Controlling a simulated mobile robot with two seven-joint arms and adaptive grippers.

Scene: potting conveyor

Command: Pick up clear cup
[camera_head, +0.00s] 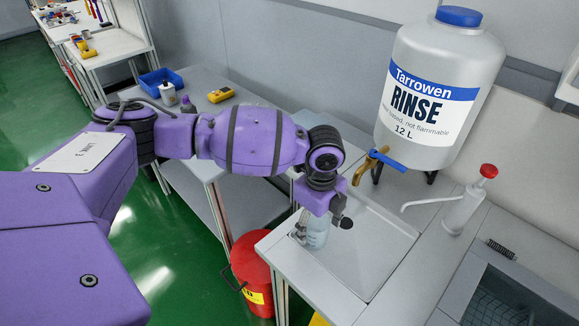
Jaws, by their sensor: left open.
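The clear cup (317,238) stands at the left edge of the shallow grey tray (378,262), below the large Rinse container (428,85). It looks pale blue and see-through. My left gripper (321,226) points down over it, with a finger on either side of the cup. The jaws are open, and the gripper's body hides the top of the cup. I cannot tell whether the fingers touch it. My right gripper is out of view.
The container's tap with a blue handle (388,161) sticks out right of my left wrist. A white pump bottle with a red cap (467,202) stands further right. A red bin (251,270) is on the floor below. The tray's middle is clear.

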